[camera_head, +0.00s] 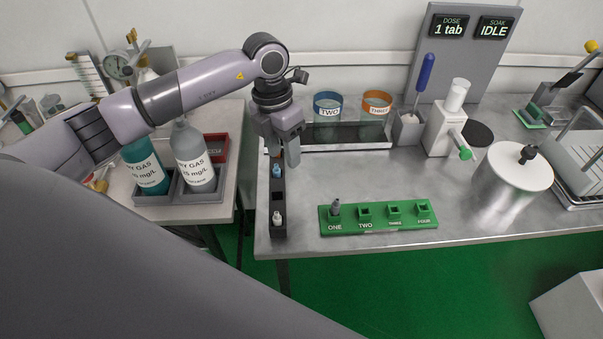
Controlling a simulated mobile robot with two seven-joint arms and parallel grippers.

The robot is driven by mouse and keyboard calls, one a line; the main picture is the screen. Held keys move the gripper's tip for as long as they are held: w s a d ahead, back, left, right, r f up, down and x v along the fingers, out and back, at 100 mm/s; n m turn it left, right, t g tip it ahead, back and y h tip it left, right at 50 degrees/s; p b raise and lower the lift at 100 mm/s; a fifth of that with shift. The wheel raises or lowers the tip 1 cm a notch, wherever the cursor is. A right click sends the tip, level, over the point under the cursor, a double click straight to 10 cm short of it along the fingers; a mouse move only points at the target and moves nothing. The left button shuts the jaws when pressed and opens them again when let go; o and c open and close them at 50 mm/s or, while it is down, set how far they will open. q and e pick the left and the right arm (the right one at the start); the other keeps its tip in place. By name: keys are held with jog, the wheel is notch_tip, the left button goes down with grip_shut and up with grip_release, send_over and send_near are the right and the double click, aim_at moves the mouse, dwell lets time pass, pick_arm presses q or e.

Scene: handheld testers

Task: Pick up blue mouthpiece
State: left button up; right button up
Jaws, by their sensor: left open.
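The blue mouthpiece (277,171) stands upright in a slot of a narrow black rack (279,201) near the left end of the metal table. A white mouthpiece (277,218) stands in the rack's front slot. My left gripper (283,158) points down over the rear part of the rack, just behind and above the blue mouthpiece. It is open, and I cannot tell whether a finger touches anything. The rear of the rack is partly hidden by the gripper. My right gripper is not in view.
A green holder (378,227) marked ONE to FOUR has a grey piece (336,207) in ONE. Labelled jars (327,108) stand behind the gripper. Two gas bottles (194,156) stand left on another table. A metal canister (507,185) is at right. The metal table's middle is clear.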

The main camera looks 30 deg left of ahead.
aim_at(276, 166)
pick_arm(q)
jog(key=shift+w+a+r+y, duration=0.25)
jog(key=shift+w+a+y, duration=0.1)
jog(key=shift+a, duration=0.25)
jog(key=shift+w+a+r+y, duration=0.25)
jog(key=shift+a+y, duration=0.1)
jog(key=shift+a, duration=0.2)
jog(key=f, duration=0.4)
jog(key=f+p, duration=0.1)
jog(key=f, duration=0.2)
jog(key=shift+s+a, duration=0.1)
jog(key=shift+s, duration=0.15)
jog(key=shift+r, duration=0.1)
jog(key=shift+c, duration=0.3)
grip_shut()
